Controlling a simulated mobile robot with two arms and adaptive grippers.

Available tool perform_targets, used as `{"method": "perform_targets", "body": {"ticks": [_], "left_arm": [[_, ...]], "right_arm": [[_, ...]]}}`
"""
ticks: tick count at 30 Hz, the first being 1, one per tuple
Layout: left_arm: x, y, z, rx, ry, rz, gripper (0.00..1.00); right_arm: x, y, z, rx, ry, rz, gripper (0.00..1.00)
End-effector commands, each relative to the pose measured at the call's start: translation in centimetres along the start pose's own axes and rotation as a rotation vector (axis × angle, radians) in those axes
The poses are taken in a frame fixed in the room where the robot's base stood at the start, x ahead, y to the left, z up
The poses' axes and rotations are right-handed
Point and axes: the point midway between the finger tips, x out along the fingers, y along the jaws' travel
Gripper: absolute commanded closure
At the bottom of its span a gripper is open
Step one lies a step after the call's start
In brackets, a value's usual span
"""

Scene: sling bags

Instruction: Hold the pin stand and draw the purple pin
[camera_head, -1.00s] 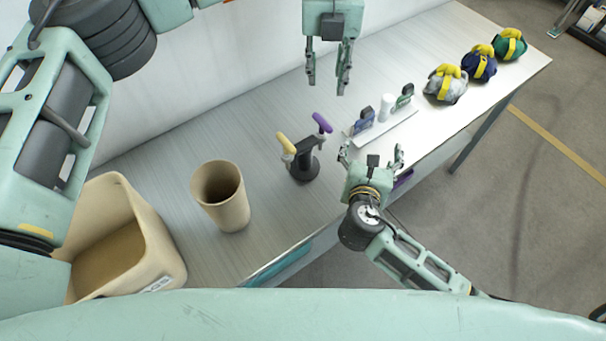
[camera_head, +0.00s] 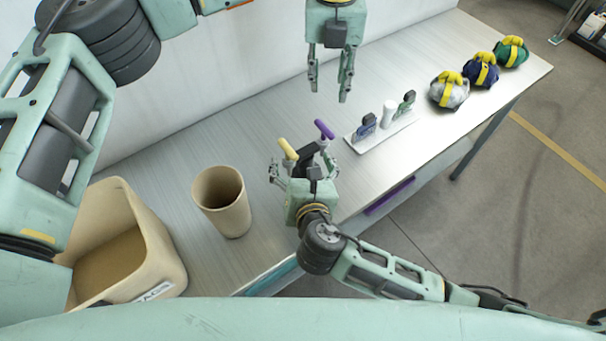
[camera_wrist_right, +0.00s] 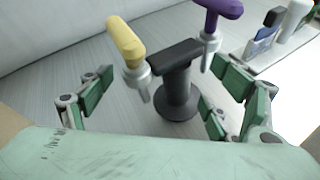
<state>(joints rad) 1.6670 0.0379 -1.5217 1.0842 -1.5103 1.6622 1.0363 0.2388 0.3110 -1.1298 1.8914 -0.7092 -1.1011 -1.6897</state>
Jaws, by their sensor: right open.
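The black pin stand (camera_wrist_right: 177,92) stands upright on the table, with a yellow-handled pin (camera_wrist_right: 128,45) on its left side and a purple-handled pin (camera_wrist_right: 212,27) on its right. In the head view the purple pin (camera_head: 324,129) and yellow pin (camera_head: 287,149) show above my right gripper (camera_head: 303,170), which hides much of the stand. My right gripper is open, its fingers spread to either side of the stand without visible contact; they also show in the right wrist view (camera_wrist_right: 165,100). My left gripper (camera_head: 330,85) hangs open and empty above the table, beyond the stand.
A tan cup (camera_head: 222,202) stands left of the stand, with a tan bin (camera_head: 120,250) further left. A white tray (camera_head: 384,132) with small items lies to the right. Several bags with yellow straps (camera_head: 449,91) sit at the far right. The table's back left is clear.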

Motion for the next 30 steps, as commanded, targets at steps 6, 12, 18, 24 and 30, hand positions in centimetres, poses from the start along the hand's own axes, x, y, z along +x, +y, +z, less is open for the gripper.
{"method": "perform_targets", "body": {"ticks": [6, 12, 18, 24, 30], "left_arm": [[0.0, 0.0, 0.0, 0.000, 0.000, 0.000, 0.69], [0.0, 0.0, 0.0, 0.000, 0.000, 0.000, 0.69], [0.0, 0.0, 0.0, 0.000, 0.000, 0.000, 0.69], [0.0, 0.0, 0.0, 0.000, 0.000, 0.000, 0.69], [0.0, 0.0, 0.0, 0.000, 0.000, 0.000, 0.69]], "right_arm": [[1.5, 0.0, 0.0, 0.000, 0.000, 0.000, 0.17], [1.6, 0.0, 0.0, 0.000, 0.000, 0.000, 0.17], [1.6, 0.0, 0.0, 0.000, 0.000, 0.000, 0.29], [1.6, 0.0, 0.0, 0.000, 0.000, 0.000, 0.47], [1.6, 0.0, -0.1, 0.000, 0.001, 0.000, 0.64]]}}
